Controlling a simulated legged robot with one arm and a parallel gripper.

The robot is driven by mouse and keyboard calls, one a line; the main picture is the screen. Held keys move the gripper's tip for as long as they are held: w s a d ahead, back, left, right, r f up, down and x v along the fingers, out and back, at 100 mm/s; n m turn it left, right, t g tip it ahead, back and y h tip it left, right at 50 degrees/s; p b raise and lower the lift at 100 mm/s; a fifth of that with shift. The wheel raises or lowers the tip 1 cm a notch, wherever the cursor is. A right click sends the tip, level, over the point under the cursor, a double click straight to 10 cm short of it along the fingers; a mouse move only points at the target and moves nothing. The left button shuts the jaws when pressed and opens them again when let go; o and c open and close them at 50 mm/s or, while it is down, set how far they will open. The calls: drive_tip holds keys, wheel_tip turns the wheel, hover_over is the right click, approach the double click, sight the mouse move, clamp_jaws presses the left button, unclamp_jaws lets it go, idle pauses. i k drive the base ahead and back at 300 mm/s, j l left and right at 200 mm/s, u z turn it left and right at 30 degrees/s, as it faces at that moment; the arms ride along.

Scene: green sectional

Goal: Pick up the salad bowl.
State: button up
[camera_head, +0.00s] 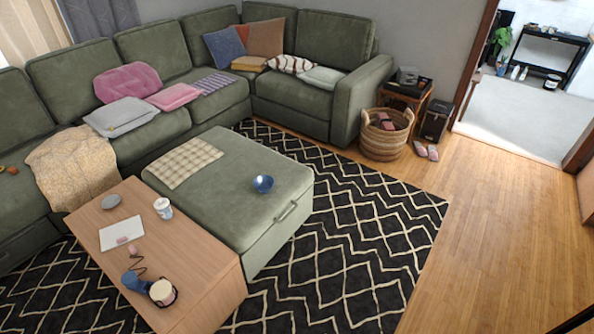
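A small blue bowl (263,184) sits upright on the green ottoman (235,215), right of its middle. It is the only bowl I can make out, and it looks empty from here. Nothing touches it. My gripper is not in view.
A wooden coffee table (205,275) with a cup (163,208) and a dark blue object (136,281) stands against the ottoman's left side. The green sectional (155,55) lies behind. A wicker basket (385,140) stands at the back. The patterned rug (350,260) and wood floor (490,240) are clear at right.

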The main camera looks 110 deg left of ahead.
sight(264, 184)
drive_tip(key=u, duration=3.85)
drive_tip(key=i+l+u, duration=0.15)
drive_tip(key=i+l, duration=0.15)
drive_tip(key=i+l+u, duration=0.15)
drive_tip(key=i+l, duration=0.15)
drive_tip(key=i, duration=0.15)
drive_tip(key=i+l+u, duration=0.15)
drive_tip(key=i+l, duration=0.2)
drive_tip(key=i+l+u, duration=0.15)
drive_tip(key=i+l, duration=0.15)
drive_tip(key=i+l+u, duration=0.1)
drive_tip(key=i+l, duration=0.2)
drive_tip(key=l, duration=0.25)
drive_tip(key=i+l+u, duration=0.15)
drive_tip(key=l, duration=0.3)
drive_tip(key=i+l+u, duration=0.15)
drive_tip(key=i+l, duration=0.25)
drive_tip(key=i+l+u, duration=0.15)
drive_tip(key=l, duration=0.5)
drive_tip(key=i, duration=0.05)
